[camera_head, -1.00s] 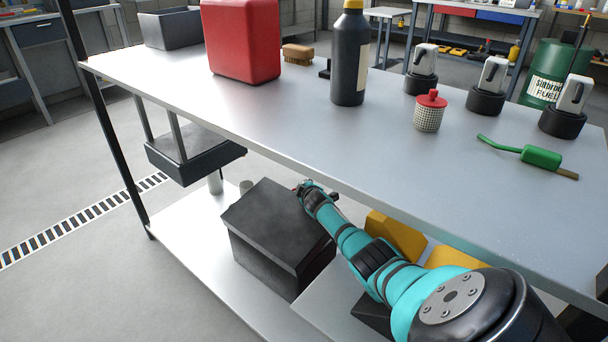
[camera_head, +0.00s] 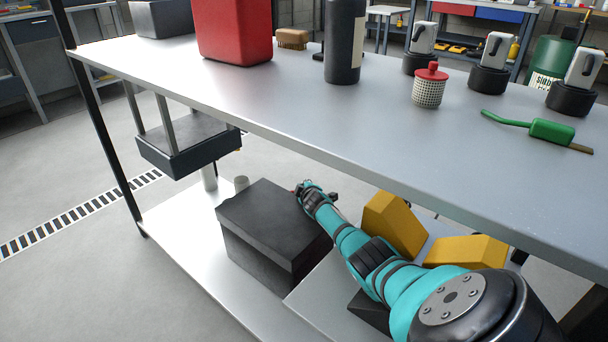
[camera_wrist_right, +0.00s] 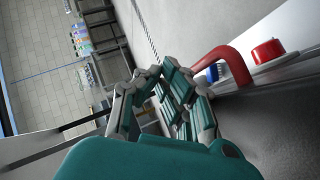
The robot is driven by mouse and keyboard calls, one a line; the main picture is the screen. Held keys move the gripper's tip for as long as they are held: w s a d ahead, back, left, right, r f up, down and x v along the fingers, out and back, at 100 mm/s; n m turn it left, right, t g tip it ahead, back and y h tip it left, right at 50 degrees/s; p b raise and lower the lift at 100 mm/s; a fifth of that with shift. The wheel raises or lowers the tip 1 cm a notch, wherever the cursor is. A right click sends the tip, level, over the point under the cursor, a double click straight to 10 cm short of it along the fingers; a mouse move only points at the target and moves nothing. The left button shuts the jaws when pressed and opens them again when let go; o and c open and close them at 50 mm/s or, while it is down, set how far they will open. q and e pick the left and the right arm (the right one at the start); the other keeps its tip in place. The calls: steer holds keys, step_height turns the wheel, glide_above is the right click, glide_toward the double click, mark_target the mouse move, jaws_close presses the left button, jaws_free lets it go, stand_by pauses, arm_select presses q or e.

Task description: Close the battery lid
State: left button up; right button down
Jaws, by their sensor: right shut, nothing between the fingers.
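The battery box (camera_head: 245,258) is a dark grey box on the lower shelf in the head view. Its lid (camera_head: 262,212) lies over the top and looks down on the box; I cannot tell whether it is fully seated. My right gripper (camera_head: 308,189) is just past the lid's far right edge, partly hidden by its own wrist. In the right wrist view the right gripper (camera_wrist_right: 160,72) is shut and empty. A dark grey surface (camera_wrist_right: 270,125), probably the box, is at the right there, close to the fingers. My left gripper is not in view.
The table top (camera_head: 300,110) overhangs the lower shelf (camera_head: 185,225). Yellow blocks (camera_head: 393,225) stand right of my arm. A curved red handle (camera_wrist_right: 225,58) and a red cap (camera_wrist_right: 267,52) are near the fingers in the wrist view. The shelf left of the box is mostly clear.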

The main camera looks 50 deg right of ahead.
steer(key=shift+s+a+f, duration=0.1)
steer(key=shift+s+f, duration=0.25)
steer(key=shift+f, duration=0.35)
steer(key=shift+w+r, duration=0.15)
steer(key=shift+r, duration=0.4)
step_height(320, 180, up, 10)
steer(key=shift+w, duration=0.2)
steer(key=shift+r, duration=0.1)
